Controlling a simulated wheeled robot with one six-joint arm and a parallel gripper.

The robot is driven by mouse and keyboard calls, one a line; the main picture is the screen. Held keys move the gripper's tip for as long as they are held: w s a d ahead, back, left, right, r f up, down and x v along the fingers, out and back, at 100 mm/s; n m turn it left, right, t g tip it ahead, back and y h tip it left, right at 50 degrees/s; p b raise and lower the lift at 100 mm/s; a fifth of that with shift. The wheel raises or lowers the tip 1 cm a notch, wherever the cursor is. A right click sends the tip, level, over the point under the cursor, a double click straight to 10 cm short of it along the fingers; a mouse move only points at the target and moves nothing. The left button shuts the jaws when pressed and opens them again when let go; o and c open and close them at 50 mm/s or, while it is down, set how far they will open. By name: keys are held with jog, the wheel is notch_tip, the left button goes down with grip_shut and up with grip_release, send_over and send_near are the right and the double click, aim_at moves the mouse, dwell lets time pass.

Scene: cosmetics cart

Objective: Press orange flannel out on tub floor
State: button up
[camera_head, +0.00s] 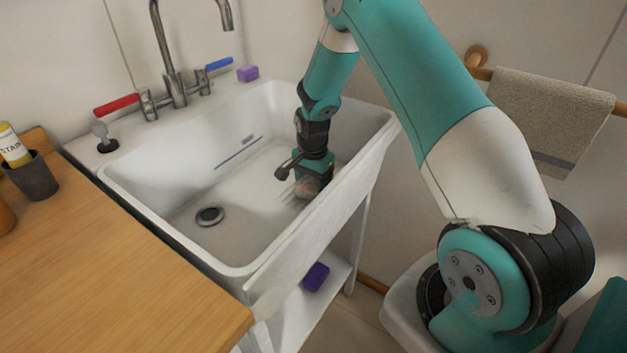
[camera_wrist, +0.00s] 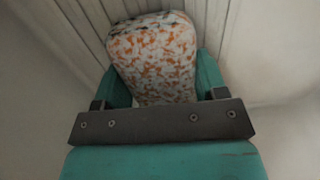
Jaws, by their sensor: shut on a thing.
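The orange flannel shows in the wrist view (camera_wrist: 152,58) as a rounded, mottled orange-and-white bundle between my two teal fingers. My gripper (camera_head: 310,177) is shut on it and points down inside the white tub (camera_head: 120,182), near its right end. In the head view the flannel (camera_head: 306,188) is a small brownish patch under the gripper, low at the tub floor (camera_head: 250,190). Grooved white surface lies behind it in the wrist view. Whether its underside touches the floor is hidden.
The drain (camera_head: 210,215) is in the tub's left part. A tap (camera_head: 172,70) with red and blue levers stands at the back. A purple block (camera_head: 248,73) sits on the back rim. The tub's front wall is close to my gripper. The tub's left floor is clear.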

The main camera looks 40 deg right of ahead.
jog(key=shift+f, duration=0.55)
jog(key=shift+r, duration=0.1)
dwell(0.4)
jog(key=shift+f, duration=0.2)
dwell(1.2)
jog(key=shift+r+p, duration=0.15)
jog(key=shift+p, duration=0.3)
dwell(1.5)
dwell(2.2)
jog(key=shift+p, duration=0.3)
notch_tip(320, 180, up, 15)
jog(key=p, duration=1.1)
